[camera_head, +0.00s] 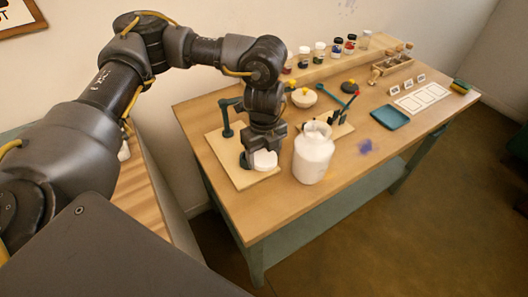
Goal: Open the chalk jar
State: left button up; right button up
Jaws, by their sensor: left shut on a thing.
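The white chalk jar (313,158) stands upright near the front edge of the table, just right of the wooden board. It has a narrower neck and a broad rim at the top; at this size I cannot tell the inside of its mouth. My left gripper (262,147) points down over the board, left of the jar and apart from its body. It is shut on a white round piece (265,161) that looks like a lid, low over the board's front right part. The fingers hide part of this piece. My right gripper is not in view.
The pale board (228,163) carries a teal stand (226,117). Behind are a cream round pot (303,97), a dark round piece (349,87) and a shelf with small pigment jars (320,49). A blue tray (390,117) lies right. Bare tabletop lies right of the jar.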

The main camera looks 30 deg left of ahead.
aim_at(264, 157)
pick_arm(q)
jog(key=o, duration=1.1)
notch_tip(264, 157, up, 13)
jog(key=shift+f+b, duration=0.1)
jog(key=shift+b, duration=0.25)
